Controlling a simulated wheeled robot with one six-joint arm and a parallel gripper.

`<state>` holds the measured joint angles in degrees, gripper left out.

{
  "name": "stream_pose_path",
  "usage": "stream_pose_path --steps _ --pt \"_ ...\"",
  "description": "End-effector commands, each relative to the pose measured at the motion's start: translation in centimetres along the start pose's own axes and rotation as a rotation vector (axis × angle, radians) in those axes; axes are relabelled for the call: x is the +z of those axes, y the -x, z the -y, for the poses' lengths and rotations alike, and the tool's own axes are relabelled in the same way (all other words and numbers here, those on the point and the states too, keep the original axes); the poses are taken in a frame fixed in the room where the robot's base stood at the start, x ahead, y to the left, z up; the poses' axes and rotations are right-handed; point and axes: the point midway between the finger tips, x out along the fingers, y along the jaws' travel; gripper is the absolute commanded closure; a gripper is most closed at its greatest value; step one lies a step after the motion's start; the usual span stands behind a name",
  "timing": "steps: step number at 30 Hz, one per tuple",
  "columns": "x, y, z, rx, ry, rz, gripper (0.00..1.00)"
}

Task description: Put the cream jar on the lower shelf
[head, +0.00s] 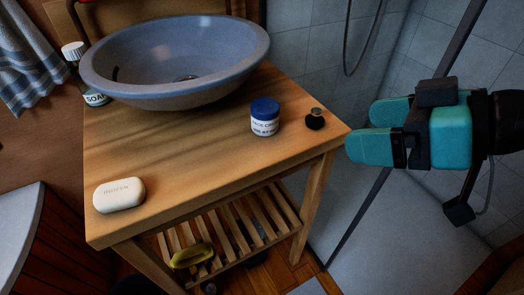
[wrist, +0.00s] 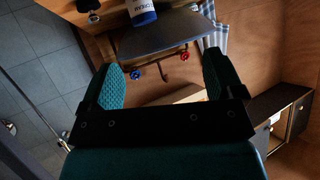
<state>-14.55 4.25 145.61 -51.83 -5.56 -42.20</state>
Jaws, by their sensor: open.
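The cream jar (head: 264,120), white with a blue lid and a face cream label, stands upright on the wooden washstand top, right of the basin. In the wrist view the jar (wrist: 142,14) shows at the top edge, partly cut off. The lower shelf (head: 237,228) is the slatted wooden one under the washstand top. My gripper (head: 366,130) has teal fingers and is open and empty. It is to the right of the washstand, apart from the jar. Its spread fingers also show in the wrist view (wrist: 160,72).
A small dark bottle (head: 315,120) stands just right of the jar. The basin (head: 175,60), soap bottle (head: 95,92) and soap bar (head: 119,195) share the top. A yellow-green item (head: 192,256) lies on the shelf's front left; slats to its right look partly free.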

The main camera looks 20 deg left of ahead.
Motion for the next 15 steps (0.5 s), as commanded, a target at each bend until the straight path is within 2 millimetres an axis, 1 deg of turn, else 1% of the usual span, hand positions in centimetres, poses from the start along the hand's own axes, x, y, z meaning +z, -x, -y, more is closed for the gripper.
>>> stream_pose_path --steps 1,3,6,8,15 --pt "2.0 -2.0 -0.9 0.010 0.024 -0.051 0.13" --pt "2.2 -3.0 -1.6 0.031 0.060 -0.118 0.13" --pt "2.2 -3.8 -2.4 0.058 0.094 -0.179 0.13" --pt "2.1 -4.0 -2.6 0.069 0.104 -0.198 0.13" --pt "0.7 -4.8 -2.8 0.070 0.106 -0.214 0.13"
